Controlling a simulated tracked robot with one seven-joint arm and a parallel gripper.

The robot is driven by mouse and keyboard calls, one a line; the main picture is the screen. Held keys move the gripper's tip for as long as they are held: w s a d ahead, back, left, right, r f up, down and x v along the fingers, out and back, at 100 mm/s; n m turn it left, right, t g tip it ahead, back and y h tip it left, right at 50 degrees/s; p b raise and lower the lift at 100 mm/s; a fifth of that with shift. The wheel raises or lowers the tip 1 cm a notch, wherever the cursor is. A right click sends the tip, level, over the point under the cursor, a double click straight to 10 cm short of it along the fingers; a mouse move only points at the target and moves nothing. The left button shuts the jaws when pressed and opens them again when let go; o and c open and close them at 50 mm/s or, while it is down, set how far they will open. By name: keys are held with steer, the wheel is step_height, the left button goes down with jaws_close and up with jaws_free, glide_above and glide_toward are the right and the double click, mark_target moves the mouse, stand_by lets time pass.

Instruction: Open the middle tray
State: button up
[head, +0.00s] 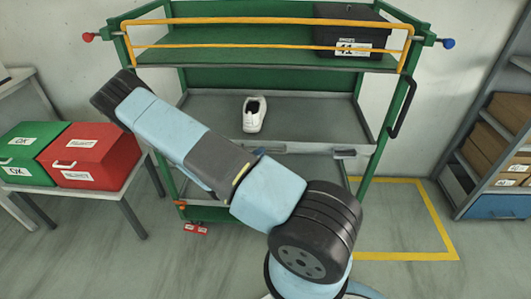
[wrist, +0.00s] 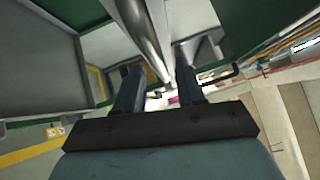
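The middle tray (head: 305,113) is a grey shelf-like tray in the green rack, with its front edge (head: 310,148) facing me. A white shoe (head: 254,114) stands on it, left of the centre. My arm crosses in front of the rack's lower left, and my gripper is hidden in the head view. In the wrist view my gripper (wrist: 158,72) has its two fingers apart. A shiny metal bar (wrist: 147,35) runs into the gap between them. I cannot tell whether either finger touches it, or whether it belongs to the middle tray.
A black box (head: 350,38) stands on the top shelf behind yellow bars (head: 250,45). A black side handle (head: 403,106) is on the rack's right. Green (head: 28,143) and red (head: 92,152) boxes are on the left table. A shelf unit (head: 497,150) stands right, beyond yellow-marked floor.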

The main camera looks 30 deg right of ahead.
steer(key=shift+x, duration=1.4)
jaws_close()
